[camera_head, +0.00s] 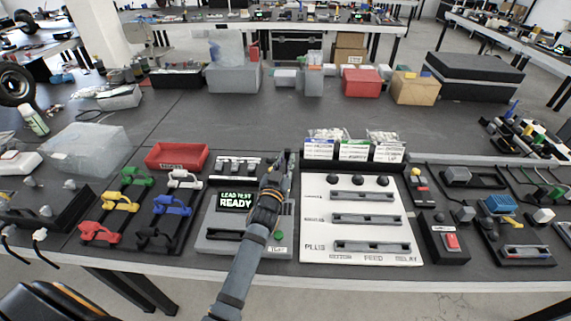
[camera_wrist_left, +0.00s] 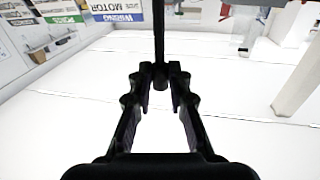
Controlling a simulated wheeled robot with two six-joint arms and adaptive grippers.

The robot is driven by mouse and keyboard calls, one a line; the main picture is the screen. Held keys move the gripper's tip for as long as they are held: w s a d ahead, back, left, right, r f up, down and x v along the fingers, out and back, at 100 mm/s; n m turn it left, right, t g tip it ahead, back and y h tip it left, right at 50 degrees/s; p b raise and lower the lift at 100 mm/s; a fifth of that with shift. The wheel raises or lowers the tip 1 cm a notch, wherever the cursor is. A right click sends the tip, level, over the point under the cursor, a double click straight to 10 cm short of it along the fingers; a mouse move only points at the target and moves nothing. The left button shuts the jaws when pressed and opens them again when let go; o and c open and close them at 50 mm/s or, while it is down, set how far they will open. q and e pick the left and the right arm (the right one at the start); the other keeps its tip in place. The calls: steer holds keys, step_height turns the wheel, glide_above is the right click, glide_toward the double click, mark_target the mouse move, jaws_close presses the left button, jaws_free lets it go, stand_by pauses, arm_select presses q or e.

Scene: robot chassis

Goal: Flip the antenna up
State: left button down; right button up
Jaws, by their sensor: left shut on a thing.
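The antenna (camera_wrist_left: 159,35) is a thin dark rod running from the top edge of the left wrist view down to between the fingertips. My left gripper (camera_wrist_left: 161,82) is shut on its thicker end. In the head view my left gripper (camera_head: 284,163) is over the back right part of a grey tester (camera_head: 233,246) with a lit screen (camera_head: 236,200) reading "LEAD TEST READY". The arm covers part of the tester, and the antenna is hard to tell from the gripper there. My right gripper is not in view.
A white panel (camera_head: 316,255) with slots stands just right of the arm, with labelled bins (camera_head: 353,149) behind it. Coloured clips on black racks and a red tray (camera_head: 177,155) are to the left.

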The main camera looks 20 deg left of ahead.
arm_select(q)
steer(key=shift+r, duration=0.1)
steer(key=c, duration=1.3)
jaws_free()
steer(key=shift+o, duration=0.2)
steer(key=shift+s, duration=0.1)
steer(key=s, duration=0.7)
steer(key=shift+s+d, duration=0.15)
steer(key=shift+d, duration=0.15)
steer(key=shift+f, duration=0.2)
